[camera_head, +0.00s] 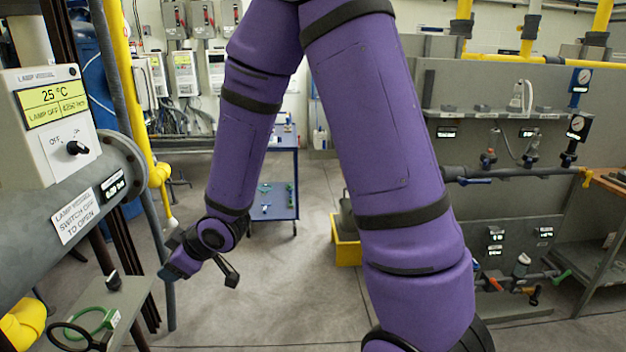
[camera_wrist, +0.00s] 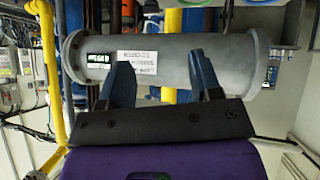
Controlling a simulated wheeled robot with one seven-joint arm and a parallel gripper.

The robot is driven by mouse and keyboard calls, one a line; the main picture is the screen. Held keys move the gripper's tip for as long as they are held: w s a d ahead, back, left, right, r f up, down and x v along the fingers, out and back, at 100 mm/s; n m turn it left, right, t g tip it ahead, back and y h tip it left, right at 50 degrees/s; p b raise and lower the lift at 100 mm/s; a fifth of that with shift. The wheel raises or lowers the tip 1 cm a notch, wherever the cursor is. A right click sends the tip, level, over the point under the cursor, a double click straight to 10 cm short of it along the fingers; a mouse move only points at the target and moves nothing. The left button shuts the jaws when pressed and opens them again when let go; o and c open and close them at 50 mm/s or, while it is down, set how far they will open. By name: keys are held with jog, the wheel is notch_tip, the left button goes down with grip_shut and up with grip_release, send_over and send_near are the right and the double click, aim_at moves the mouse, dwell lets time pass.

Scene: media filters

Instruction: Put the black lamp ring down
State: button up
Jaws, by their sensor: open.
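The black lamp ring (camera_head: 60,327) lies at the left end of a small grey shelf (camera_head: 128,297) in the bottom left of the head view. It is partly cut off by the lower picture edge. A green ring (camera_head: 100,320) lies beside it or overlaps it; I cannot tell whether they touch. My gripper (camera_head: 174,267) hangs to the right of the shelf, apart from both rings. In the wrist view my gripper (camera_wrist: 164,78) has its two dark blue fingers spread with nothing between them.
A grey horizontal housing (camera_head: 95,200) with labels and a control box (camera_head: 50,125) stands above the shelf; the box reads 25 °C and LAMP OFF. A yellow pipe (camera_head: 125,80) rises beside it. A blue cart (camera_head: 275,185) stands behind. The floor between is mostly clear.

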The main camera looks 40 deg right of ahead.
jog(key=s+d+r+m+h, duration=0.3)
jog(key=s+d+r, duration=0.3)
jog(key=r, duration=0.3)
jog(key=s+d+r+m+g+h, duration=0.1)
jog(key=s+d+r+m+h, duration=0.1)
jog(key=s+d+r+m, duration=0.2)
jog(key=s+d+r, duration=0.3)
jog(key=s+r, duration=0.2)
jog(key=r, duration=0.1)
jog(key=shift+s+d+r+g+h, duration=0.25)
jog(key=shift+g+h, duration=0.05)
jog(key=shift+h, duration=0.1)
jog(key=s+r, duration=0.1)
jog(key=s, duration=0.2)
jog(key=s+d+r+m+g, duration=0.1)
jog(key=s, duration=0.2)
jog(key=s+r+m, duration=0.1)
jog(key=s, duration=0.3)
jog(key=shift+d+r+y, duration=0.2)
jog(key=shift+y, duration=0.1)
jog(key=shift+c, duration=0.2)
jog(key=shift+s+g, duration=0.3)
jog(key=shift+s, duration=0.1)
jog(key=c, duration=0.3)
jog(key=shift+c, duration=0.2)
